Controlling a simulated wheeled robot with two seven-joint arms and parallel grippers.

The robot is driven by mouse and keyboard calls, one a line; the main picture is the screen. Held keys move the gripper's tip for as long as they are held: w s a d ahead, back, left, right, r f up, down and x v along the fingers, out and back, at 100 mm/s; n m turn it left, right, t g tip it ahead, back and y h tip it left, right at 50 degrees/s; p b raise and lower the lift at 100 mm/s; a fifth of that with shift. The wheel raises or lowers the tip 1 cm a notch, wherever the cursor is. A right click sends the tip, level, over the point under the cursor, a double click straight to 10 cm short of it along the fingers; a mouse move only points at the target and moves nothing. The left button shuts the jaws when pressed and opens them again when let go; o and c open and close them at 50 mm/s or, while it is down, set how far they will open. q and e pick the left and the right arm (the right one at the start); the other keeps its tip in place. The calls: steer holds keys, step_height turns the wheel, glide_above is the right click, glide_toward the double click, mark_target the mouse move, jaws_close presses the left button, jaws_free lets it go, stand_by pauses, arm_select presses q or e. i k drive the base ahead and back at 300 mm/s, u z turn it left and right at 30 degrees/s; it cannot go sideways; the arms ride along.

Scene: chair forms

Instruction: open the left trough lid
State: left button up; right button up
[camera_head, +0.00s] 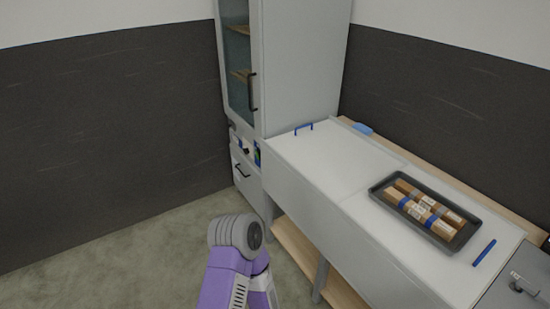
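The left trough lid (325,158) is a white flat panel on top of the long grey-white trough unit, and it lies shut. A blue bar handle (304,127) stands near its far left edge. The right lid (385,238) adjoins it along a thin seam and also lies flat. A purple and grey link of one of my arms shows at the bottom centre, in front of the unit and apart from the lid. Neither of my grippers is in view.
A dark tray (465,240) holding several brown-wrapped packages (424,208) rests on the right lid, beside a blue handle (484,252). A tall glass-door cabinet (300,60) stands by the lid's far end. A blue item (362,128) lies on the wooden ledge behind. Floor at left is clear.

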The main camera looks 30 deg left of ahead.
mark_target(340, 163)
steer(key=u, duration=1.7)
steer(key=i, duration=3.05)
steer(key=z, duration=2.85)
